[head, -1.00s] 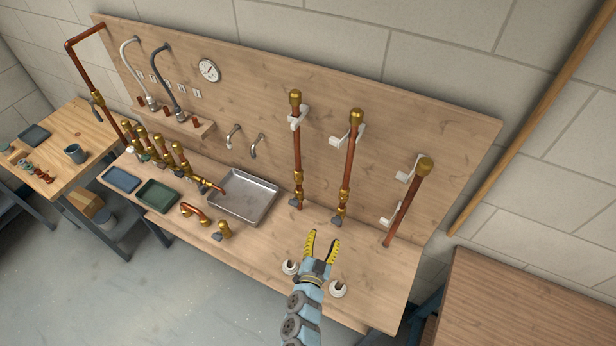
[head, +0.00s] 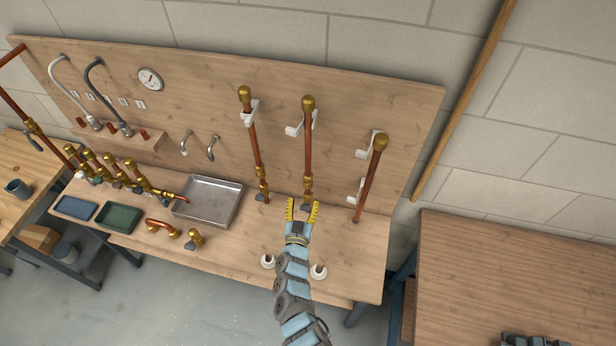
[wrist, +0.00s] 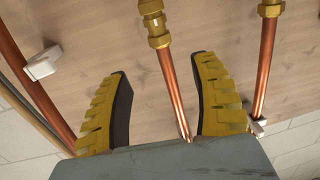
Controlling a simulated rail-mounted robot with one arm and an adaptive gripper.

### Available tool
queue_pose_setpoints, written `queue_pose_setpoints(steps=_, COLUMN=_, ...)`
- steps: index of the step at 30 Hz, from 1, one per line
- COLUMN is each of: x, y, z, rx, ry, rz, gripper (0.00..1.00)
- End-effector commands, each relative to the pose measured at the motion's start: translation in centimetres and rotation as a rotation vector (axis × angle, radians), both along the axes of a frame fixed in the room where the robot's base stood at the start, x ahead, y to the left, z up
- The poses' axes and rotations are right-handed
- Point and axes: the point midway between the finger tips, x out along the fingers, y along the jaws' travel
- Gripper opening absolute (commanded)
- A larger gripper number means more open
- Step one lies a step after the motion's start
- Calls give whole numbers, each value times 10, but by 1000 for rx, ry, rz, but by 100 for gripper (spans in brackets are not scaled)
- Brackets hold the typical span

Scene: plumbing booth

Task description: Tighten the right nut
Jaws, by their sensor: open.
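The middle copper pipe (head: 308,145) stands at the backboard with brass nuts (head: 308,184) low on it. In the wrist view two brass fittings (wrist: 157,32) on this pipe show near the top, beyond the fingers. The left copper pipe (head: 254,140) carries similar brass fittings (head: 263,186), also at the upper right of the wrist view (wrist: 270,8). Which nut the task calls right I cannot tell. My gripper (head: 302,208) has yellow fingers and is open and empty, in front of the middle pipe's base. In the wrist view the pipe runs between the fingers (wrist: 160,112); contact is not visible.
The right copper pipe (head: 370,180) leans close to the right of my gripper, with white clips (head: 356,188). A metal tray (head: 207,203) lies on the bench to the left. Two white fittings (head: 318,272) stand near the front edge.

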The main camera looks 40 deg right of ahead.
Motion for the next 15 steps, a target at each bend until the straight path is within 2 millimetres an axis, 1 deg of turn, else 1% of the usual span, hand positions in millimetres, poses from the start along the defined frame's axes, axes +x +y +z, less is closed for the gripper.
queue_pose_setpoints(steps=3, x=10, y=-9, z=-2, rx=0, ry=-1, rz=1, gripper=63)
queue_pose_setpoints(steps=15, x=37, y=-40, z=-2, rx=1, ry=-2, rz=0, gripper=63)
